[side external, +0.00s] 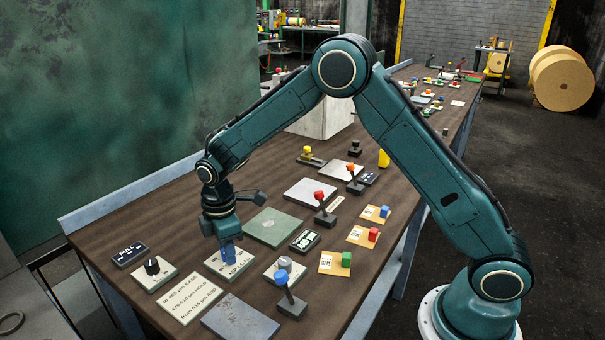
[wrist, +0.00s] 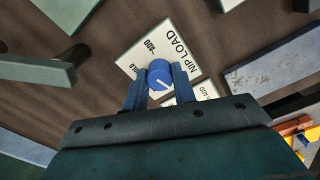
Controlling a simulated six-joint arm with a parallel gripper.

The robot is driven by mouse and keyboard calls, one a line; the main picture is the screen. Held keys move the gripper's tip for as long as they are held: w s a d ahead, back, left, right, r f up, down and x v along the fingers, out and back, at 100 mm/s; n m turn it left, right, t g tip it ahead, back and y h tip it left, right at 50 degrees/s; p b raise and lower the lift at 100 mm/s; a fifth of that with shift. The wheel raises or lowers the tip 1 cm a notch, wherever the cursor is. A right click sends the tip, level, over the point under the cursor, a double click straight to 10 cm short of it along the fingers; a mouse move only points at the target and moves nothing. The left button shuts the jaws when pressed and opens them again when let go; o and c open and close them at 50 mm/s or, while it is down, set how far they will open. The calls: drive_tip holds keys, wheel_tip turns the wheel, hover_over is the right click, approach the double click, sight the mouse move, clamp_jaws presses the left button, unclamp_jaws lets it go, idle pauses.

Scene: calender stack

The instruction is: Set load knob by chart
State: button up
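The load knob (wrist: 160,75) is blue with a white pointer line. It stands on a cream plate (wrist: 143,50) lettered NIP LOAD, with ADD and what looks like HOLD readable; the rest is hidden by my gripper. My gripper (wrist: 160,80) points down over this plate, one finger on each side of the knob, and looks shut on it. In the side view my gripper (side external: 228,252) hides most of the knob above the plate (side external: 214,262). The chart (side external: 190,298) lies in front, with lines for EASE, HOLD and ADD against µm ranges.
A black knob (side external: 152,266) on a plate is to the left, and a grey knob (side external: 285,263) to the right. A blue-topped lever (side external: 287,298) and a red-topped lever (side external: 322,208) stand nearby. A dark display (side external: 305,241) has digits too small to read surely.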

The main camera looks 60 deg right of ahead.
drive_tip(key=shift+c, duration=0.8)
drive_tip(key=shift+m, duration=0.3)
drive_tip(key=m, duration=0.9)
drive_tip(key=shift+m, duration=2)
drive_tip(key=o, duration=1)
